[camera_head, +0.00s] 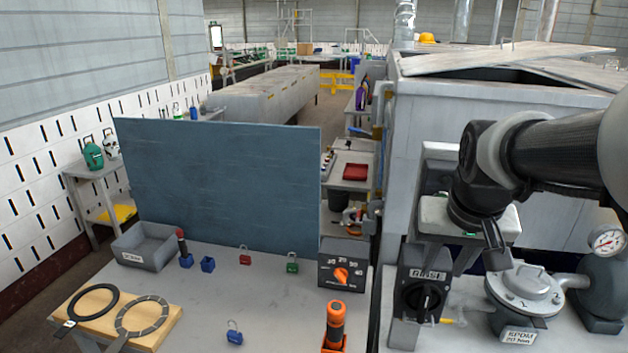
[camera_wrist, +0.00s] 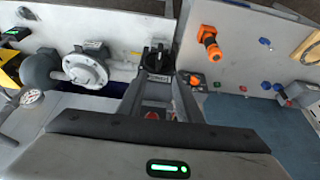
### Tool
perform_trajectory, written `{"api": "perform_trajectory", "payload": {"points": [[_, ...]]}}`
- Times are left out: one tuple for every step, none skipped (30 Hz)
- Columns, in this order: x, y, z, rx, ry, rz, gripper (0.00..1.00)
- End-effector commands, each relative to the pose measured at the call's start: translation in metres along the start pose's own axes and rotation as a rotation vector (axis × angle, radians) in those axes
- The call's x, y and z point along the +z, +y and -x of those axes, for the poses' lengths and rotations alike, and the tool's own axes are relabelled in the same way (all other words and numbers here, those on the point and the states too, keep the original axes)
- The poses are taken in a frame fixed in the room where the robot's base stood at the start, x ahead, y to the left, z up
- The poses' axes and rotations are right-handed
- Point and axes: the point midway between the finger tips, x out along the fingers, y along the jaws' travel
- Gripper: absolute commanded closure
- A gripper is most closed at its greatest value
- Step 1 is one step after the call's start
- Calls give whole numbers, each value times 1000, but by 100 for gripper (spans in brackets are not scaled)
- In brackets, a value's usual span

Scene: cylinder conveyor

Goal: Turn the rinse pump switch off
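The rinse switch is a dark box (camera_head: 408,318) labelled RINSE, with a black rotary knob (camera_head: 424,299) on its front, at the front right of the bench. The knob's handle looks roughly upright; its exact setting is too small to read. In the wrist view the switch knob (camera_wrist: 156,58) shows beyond and between my fingertips. My gripper (camera_wrist: 158,80) is open and empty, with its two fingers apart and nothing touching the knob. In the head view my gripper is above and behind the switch box, to its right, and its fingertips are partly hidden.
A round-lidded metal pump (camera_head: 524,290) stands right of the switch, with a pressure gauge (camera_head: 606,240) nearby. A dial box with an orange knob (camera_head: 341,275) is to the left. An orange-handled tool (camera_head: 335,322) stands at the front. A blue panel (camera_head: 220,185) backs the bench.

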Motion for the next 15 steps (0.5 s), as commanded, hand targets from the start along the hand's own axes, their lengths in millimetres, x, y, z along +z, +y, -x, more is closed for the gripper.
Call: {"api": "perform_trajectory", "payload": {"points": [[0,0,-4,1,-2,-1,68],[0,0,-7,1,-2,-1,68],[1,0,-12,1,-4,-1,68],[1,0,-16,1,-5,-1,68],[1,0,-21,1,-5,-1,68],[2,0,-29,1,-6,-1,68],[3,0,-39,1,-6,-1,68],[4,0,-48,1,-4,-1,68],[4,0,-58,1,-4,-1,68],[4,0,-64,1,-4,-1,68],[4,0,-71,1,-4,-1,68],[4,0,-80,0,-4,-1,68],[4,0,-87,0,-2,-2,68],[4,0,-93,0,-2,-1,68],[4,0,-102,0,-3,-1,68]]}}
